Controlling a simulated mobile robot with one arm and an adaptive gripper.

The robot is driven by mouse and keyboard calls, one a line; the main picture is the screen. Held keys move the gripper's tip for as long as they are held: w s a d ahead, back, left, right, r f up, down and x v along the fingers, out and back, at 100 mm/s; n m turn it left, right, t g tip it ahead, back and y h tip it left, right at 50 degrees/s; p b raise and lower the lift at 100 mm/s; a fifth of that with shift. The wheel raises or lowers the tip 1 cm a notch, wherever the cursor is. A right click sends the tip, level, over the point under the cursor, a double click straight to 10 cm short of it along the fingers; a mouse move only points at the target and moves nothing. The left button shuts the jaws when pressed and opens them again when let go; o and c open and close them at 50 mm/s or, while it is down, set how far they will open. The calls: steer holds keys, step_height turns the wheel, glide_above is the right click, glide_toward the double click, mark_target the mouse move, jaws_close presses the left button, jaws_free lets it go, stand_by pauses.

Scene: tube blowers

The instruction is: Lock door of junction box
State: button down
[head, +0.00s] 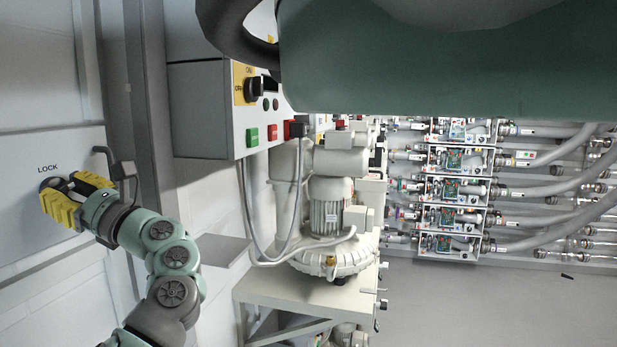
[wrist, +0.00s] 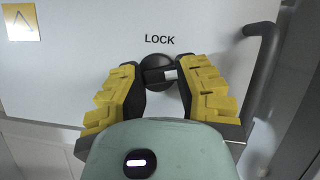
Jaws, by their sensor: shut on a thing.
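The junction box door (head: 30,215) is the pale flat panel at the left of the head view, and its face (wrist: 80,75) fills much of the wrist view. The word LOCK is printed above a round dark lock knob (wrist: 158,62). The knob has a grip bar across it with a pale mark at its right end; the bar looks about level. My gripper (wrist: 160,76), with yellow finger pads, is shut on the knob's bar, one finger at each side. In the head view my gripper (head: 65,190) reaches the knob from the right and partly hides it.
A dark handle (wrist: 262,60) stands out from the door right of the knob, close to my right finger. A switch box (head: 230,110) with a rotary switch and colored buttons, and a blower (head: 325,220) on a stand, are to the right.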

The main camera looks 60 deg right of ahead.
steer(key=n+b, duration=0.2)
steer(key=n+g+y+b, duration=0.1)
steer(key=n, duration=0.1)
steer(key=shift+w+d+f+g+b, duration=0.1)
steer(key=shift+f+g+b, duration=0.2)
steer(key=shift+b, duration=0.1)
steer(key=n+g+y+b, duration=0.1)
steer(key=n, duration=0.1)
steer(key=n+y, duration=0.1)
steer(key=n, duration=0.1)
steer(key=shift+r+n+g+b, duration=0.35)
steer(key=shift+n+g+b, duration=0.05)
steer(key=n+g, duration=0.1)
steer(key=n, duration=0.1)
steer(key=n+g, duration=0.1)
steer(key=n, duration=0.2)
steer(key=shift+r+b, duration=0.2)
steer(key=shift+b, duration=0.1)
steer(key=shift+a+r+n+g+b, duration=0.1)
steer(key=shift+n+g+b, duration=0.15)
steer(key=shift+n, duration=0.55)
steer(key=shift+a+f+n+g+b, duration=0.1)
steer(key=shift+n+g, duration=0.25)
steer(key=shift+n, duration=0.45)
steer(key=shift+a+r+n+g+b, duration=0.1)
steer(key=shift+n+g+b, duration=0.15)
steer(key=shift+n, duration=0.55)
